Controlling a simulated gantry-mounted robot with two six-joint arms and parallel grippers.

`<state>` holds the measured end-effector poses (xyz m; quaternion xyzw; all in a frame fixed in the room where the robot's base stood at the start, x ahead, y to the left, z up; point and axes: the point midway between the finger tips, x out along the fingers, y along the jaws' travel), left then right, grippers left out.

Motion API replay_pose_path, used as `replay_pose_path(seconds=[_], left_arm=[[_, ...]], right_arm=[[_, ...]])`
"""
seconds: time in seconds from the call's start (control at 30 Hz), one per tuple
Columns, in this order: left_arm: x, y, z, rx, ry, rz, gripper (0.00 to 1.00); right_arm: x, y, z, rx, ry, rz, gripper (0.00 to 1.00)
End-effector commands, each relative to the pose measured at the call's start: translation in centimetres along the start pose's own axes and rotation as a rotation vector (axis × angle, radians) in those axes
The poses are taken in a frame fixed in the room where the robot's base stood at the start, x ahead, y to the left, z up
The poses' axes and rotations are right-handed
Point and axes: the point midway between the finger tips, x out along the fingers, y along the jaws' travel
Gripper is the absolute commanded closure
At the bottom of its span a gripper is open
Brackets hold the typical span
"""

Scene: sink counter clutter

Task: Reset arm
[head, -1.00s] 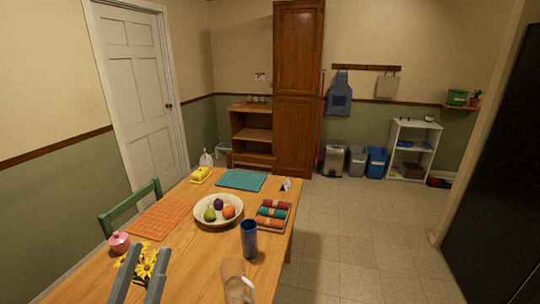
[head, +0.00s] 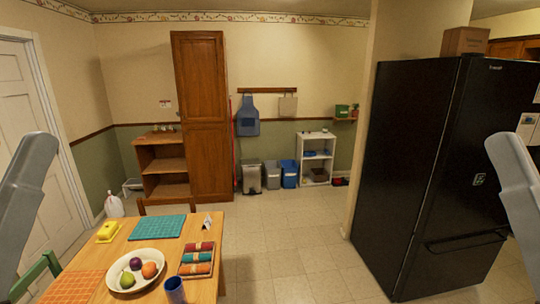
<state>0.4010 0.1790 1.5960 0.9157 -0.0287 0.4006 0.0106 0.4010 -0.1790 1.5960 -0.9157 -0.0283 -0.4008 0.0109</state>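Grey parts of my two arms stand at the picture's edges: one of my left arm (head: 25,200) at the far left, one of my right arm (head: 518,190) at the far right. Both rise upright with their rounded upper ends near mid-height. No gripper fingers show, so I cannot see either gripper or what it may hold. Neither visible arm part overlaps the bowl or the other things on the table.
A wooden table (head: 208,258) at lower left holds a fruit bowl (head: 155,281), a teal mat (head: 158,227), an orange mat (head: 75,289), rolled cloths (head: 196,260), a yellow butter dish (head: 107,231) and a blue cup (head: 175,290). A black fridge (head: 425,170) stands right. The tiled floor (head: 290,235) between is clear.

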Motion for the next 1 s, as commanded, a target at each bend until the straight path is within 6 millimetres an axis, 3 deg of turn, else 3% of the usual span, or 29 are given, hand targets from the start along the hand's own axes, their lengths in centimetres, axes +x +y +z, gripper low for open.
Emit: replay_pose_path(seconds=[0.03, 0.1, 0.3, 1.0], left_arm=[[3.8, 0.0, -3.5, 0.000, 0.001, 0.000, 0.47], [6.4, -0.1, -5.9, 0.000, 0.001, -0.001, 0.47], [10.9, -0.1, -10.0, 0.000, 0.000, -0.001, 0.47], [11.2, -0.1, -10.4, 0.000, 0.001, -0.001, 0.47]], right_arm=[[3.8, 0.0, -3.5, 0.000, 0.001, 0.000, 0.50], [6.4, 0.0, -5.9, 0.000, 0.001, 0.000, 0.50], [10.9, 0.0, -10.1, 0.000, 0.001, 0.000, 0.50], [11.2, 0.0, -10.3, 0.000, 0.000, 0.000, 0.50]])
